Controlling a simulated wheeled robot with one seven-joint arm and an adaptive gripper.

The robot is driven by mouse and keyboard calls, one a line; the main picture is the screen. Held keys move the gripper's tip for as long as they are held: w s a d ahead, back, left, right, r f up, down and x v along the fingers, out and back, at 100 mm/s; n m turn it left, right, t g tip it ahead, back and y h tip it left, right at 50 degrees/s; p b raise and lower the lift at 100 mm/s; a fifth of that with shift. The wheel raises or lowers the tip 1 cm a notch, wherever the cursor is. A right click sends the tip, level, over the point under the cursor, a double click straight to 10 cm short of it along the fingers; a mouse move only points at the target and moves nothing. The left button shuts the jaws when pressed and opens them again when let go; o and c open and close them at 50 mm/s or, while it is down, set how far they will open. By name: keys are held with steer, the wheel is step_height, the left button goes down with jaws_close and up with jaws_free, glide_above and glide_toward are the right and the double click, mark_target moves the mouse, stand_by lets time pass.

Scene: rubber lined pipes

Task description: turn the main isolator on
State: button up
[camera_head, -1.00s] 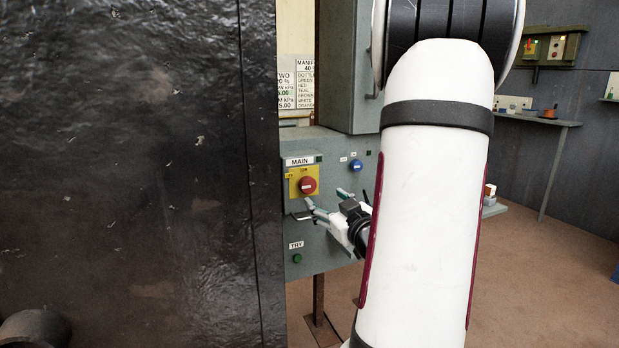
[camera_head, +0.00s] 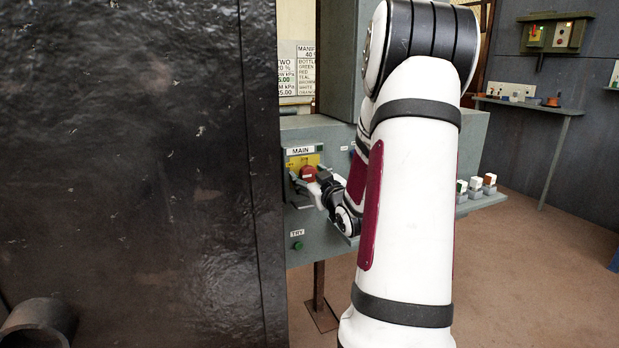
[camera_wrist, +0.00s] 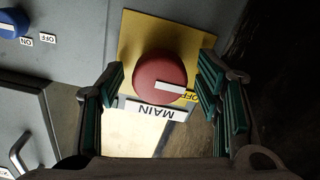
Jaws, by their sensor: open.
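The main isolator is a round red knob (camera_head: 308,173) on a yellow plate (camera_head: 294,163), under a MAIN label (camera_head: 301,151) on the grey panel. In the wrist view the red knob (camera_wrist: 158,78) carries a white bar mark pointing right, beside the OFF lettering (camera_wrist: 192,97). My gripper (camera_wrist: 162,85) is open, with one green-padded finger on each side of the knob. I cannot tell whether the fingers touch it. In the head view my gripper (camera_head: 310,185) is at the knob, and my arm hides part of the panel.
A blue knob (camera_wrist: 10,22) with ON and OFF labels sits beside the yellow plate. A green TRY button (camera_head: 298,246) is lower on the panel. A large dark wall (camera_head: 130,170) stands close on the left. Several small blocks (camera_head: 476,184) sit on a ledge at the right.

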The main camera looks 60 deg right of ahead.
steer(key=c, duration=1.2)
steer(key=shift+o, duration=0.2)
steer(key=shift+r+m, duration=0.1)
steer(key=shift+m, duration=0.3)
steer(key=m+p, duration=0.2)
steer(key=m, duration=0.1)
steer(key=shift+m, duration=0.4)
steer(key=m+p, duration=0.2)
steer(key=m, duration=0.2)
steer(key=shift+m+p, duration=0.3)
steer(key=shift+p, duration=0.05)
steer(key=m+p, duration=0.3)
steer(key=m, duration=0.1)
steer(key=shift+m+p, duration=1.4)
steer(key=shift+m, duration=1.1)
